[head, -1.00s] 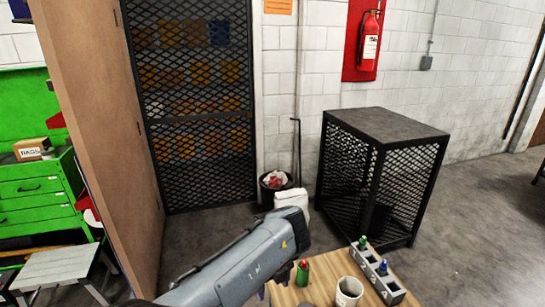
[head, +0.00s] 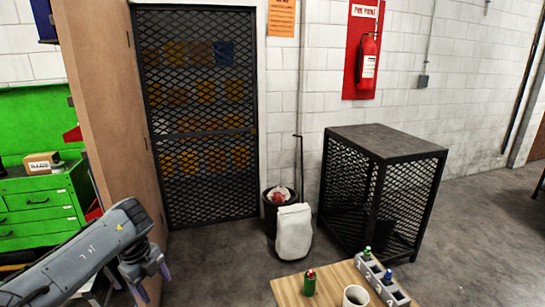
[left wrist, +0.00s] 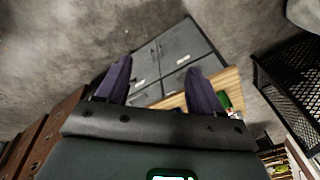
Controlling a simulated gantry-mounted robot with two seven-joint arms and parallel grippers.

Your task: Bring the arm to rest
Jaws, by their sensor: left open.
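My left arm comes in from the left in the head view. Its gripper (head: 150,278) hangs at the lower left, apart from the wooden table and over the floor. In the left wrist view the left gripper's two dark purple fingers (left wrist: 159,92) stand apart with nothing held between them. My right gripper does not show in either view.
A wooden table (head: 328,283) holds a green bottle (head: 310,282), a cup (head: 355,296) and a grey holder (head: 379,280) with bottles. A black mesh cage (head: 383,190), bin (head: 271,212) and white sack (head: 294,232) stand behind. Green drawers (head: 36,205) stand left.

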